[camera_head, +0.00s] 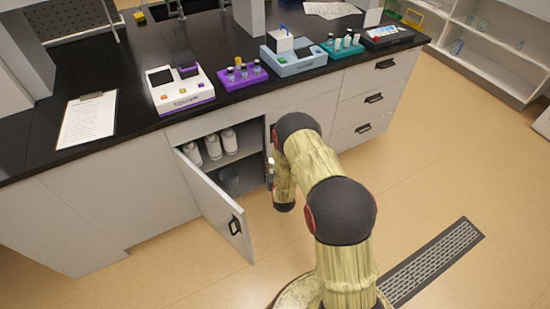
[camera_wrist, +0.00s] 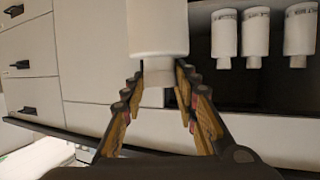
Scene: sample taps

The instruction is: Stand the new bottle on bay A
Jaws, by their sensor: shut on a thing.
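My gripper (camera_wrist: 157,80) is shut on a white bottle (camera_wrist: 158,28) in the wrist view, with its fingers on either side of the narrower neck. The bottle's body runs out of the picture at the top. In the head view my arm hides most of the gripper and the held bottle, in front of the open cabinet. I cannot make out a marking for bay A in either view.
The cabinet door (camera_head: 218,207) stands open toward the floor. Three similar white bottles stand on the shelf inside, one of them here (camera_head: 213,147). The black counter (camera_head: 130,60) holds a clipboard (camera_head: 88,119), a white device (camera_head: 180,89), and purple (camera_head: 242,76) and teal (camera_head: 343,46) racks.

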